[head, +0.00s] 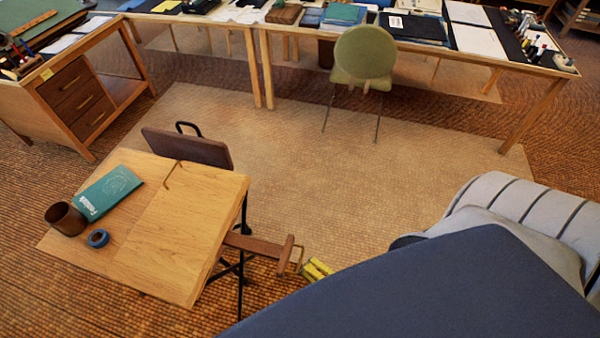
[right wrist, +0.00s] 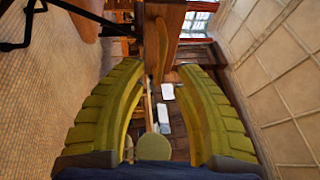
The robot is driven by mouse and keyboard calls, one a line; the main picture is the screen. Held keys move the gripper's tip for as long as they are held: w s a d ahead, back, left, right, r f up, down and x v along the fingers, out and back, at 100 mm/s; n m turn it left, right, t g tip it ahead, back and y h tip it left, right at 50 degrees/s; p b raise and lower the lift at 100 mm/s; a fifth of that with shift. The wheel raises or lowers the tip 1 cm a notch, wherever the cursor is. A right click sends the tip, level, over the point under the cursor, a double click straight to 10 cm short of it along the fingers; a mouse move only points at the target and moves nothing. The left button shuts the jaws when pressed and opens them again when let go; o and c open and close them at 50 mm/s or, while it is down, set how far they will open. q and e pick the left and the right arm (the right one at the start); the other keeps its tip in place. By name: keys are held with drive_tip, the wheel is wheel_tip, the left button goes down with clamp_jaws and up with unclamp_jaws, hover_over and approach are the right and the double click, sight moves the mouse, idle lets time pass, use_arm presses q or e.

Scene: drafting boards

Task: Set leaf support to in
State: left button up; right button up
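The leaf support (head: 256,244) is a reddish-brown wooden bar. It sticks out from under the right edge of the small wooden table (head: 185,235), with a crosspiece (head: 287,255) at its outer end. My right gripper (head: 317,270), with yellow fingers, is just right of the crosspiece. In the right wrist view, my right gripper (right wrist: 160,68) has its fingers spread wide apart. A reddish-brown wooden piece (right wrist: 163,30) shows ahead of and between the fingertips. I see no grip on it, and I cannot tell whether anything touches. My left gripper is not in view.
On the table are a teal book (head: 108,193), a dark cup (head: 66,219) and a blue tape roll (head: 98,238). A dark-backed chair (head: 188,147) stands behind it. Long desks and a green chair (head: 364,55) are at the back. The pale rug (head: 330,180) has free floor.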

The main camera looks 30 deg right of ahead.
sight(300, 259)
drive_tip(key=shift+x, duration=1.7)
drive_tip(key=shift+c, duration=0.5)
clamp_jaws()
